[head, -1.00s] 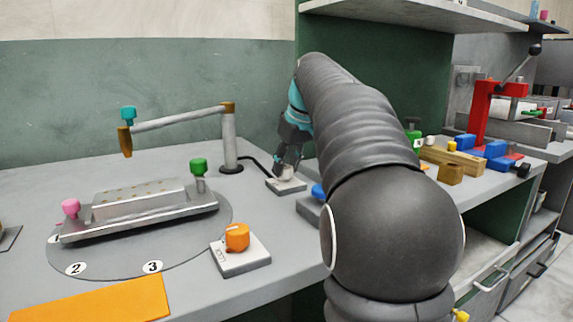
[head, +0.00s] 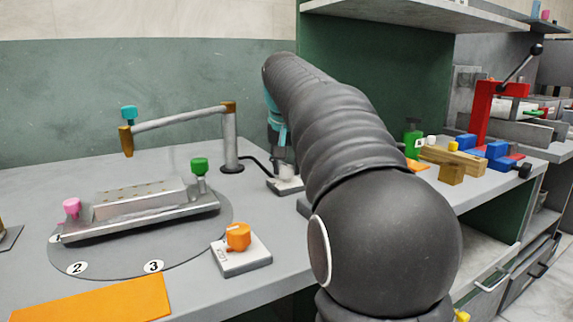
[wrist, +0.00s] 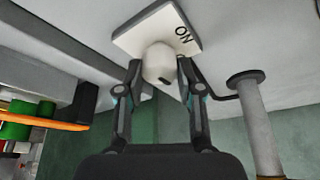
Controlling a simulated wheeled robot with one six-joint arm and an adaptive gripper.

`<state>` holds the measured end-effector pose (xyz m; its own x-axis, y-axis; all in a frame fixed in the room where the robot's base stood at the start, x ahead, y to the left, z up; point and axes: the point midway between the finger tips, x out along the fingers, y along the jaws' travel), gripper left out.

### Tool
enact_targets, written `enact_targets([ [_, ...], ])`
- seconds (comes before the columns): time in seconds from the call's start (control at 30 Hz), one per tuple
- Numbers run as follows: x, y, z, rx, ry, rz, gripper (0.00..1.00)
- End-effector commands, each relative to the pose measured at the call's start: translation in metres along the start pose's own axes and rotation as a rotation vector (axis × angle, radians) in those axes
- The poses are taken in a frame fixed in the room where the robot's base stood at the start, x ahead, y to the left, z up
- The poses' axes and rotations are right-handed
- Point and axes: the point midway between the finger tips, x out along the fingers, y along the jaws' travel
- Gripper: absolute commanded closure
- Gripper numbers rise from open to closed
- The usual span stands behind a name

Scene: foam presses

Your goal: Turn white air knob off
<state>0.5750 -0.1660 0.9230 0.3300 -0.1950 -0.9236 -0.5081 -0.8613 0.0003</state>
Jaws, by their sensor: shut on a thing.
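The white air knob (wrist: 160,64) sits on a pale square base plate (wrist: 143,32) with "ON" lettering beside it in the wrist view. My gripper (wrist: 160,70) has one finger on each side of the knob and is shut on it. A dark mark shows on the knob's side. In the head view the base plate (head: 286,186) stands on the bench behind the orange knob, with the white knob (head: 287,171) partly hidden by my gripper and arm.
An orange knob (head: 238,237) on its own plate stands nearer the front. A post with a swing arm (head: 180,118) rises just left of the white knob. A metal press bed (head: 140,205) lies at left, and a red press (head: 484,110) stands far right.

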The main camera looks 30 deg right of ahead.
Motion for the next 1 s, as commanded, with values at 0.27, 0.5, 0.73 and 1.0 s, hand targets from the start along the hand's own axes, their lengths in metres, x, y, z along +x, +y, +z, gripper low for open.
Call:
enact_targets([
  [0.27,0.0004,-0.0003,0.0003,0.034,-0.002,0.014,0.98],
  [0.5,0.0005,-0.0002,0.0003,0.035,-0.002,0.014,0.98],
  [0.73,0.0005,-0.0002,0.0003,0.035,-0.002,0.014,0.38],
  [1.0,-0.0002,-0.0001,0.0000,0.034,-0.001,0.014,0.38],
])
